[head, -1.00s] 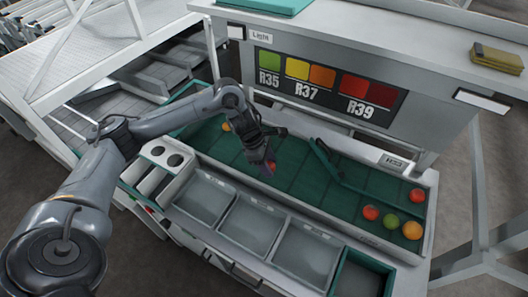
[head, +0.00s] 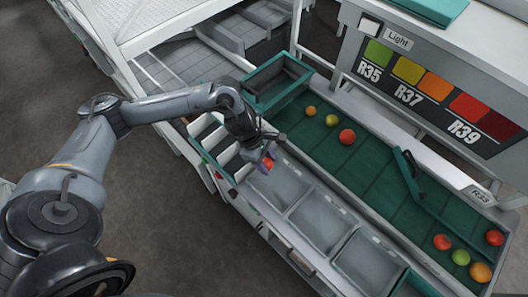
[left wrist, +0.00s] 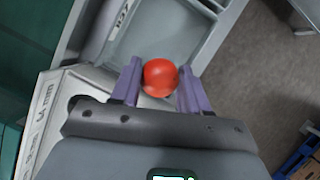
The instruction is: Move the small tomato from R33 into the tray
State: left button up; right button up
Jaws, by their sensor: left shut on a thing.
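My left gripper (head: 268,162) is shut on a small red tomato (head: 267,165). In the left wrist view the tomato (left wrist: 160,77) sits between the two purple fingers (left wrist: 158,88). The gripper is above the left end of a row of grey trays (head: 322,222). The nearest grey tray (head: 285,187) is just below and right of it, and a grey tray (left wrist: 200,22) shows behind the tomato in the wrist view. My right gripper is out of view.
An orange (head: 310,111), a yellow (head: 332,120) and a larger red tomato (head: 347,136) lie on the green bed (head: 380,175). Several tomatoes (head: 460,257) lie near R33, beside a green divider arm (head: 408,175). An empty green crate (head: 272,85) stands behind my gripper.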

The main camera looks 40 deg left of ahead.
pick_arm(q)
jog(key=shift+d+f, duration=0.1)
jog(key=shift+f, duration=0.15)
jog(key=shift+f+b, duration=0.65)
jog(key=shift+f, duration=0.3)
notch_tip(320, 180, down, 5)
jog(key=b, duration=0.4)
jog(key=shift+r, duration=0.2)
jog(key=shift+f+b, duration=0.7)
jog(key=shift+b, duration=0.05)
jog(key=shift+f+b, duration=0.55)
jog(key=shift+b, duration=0.1)
jog(key=shift+f, duration=0.15)
jog(key=o, duration=0.8)
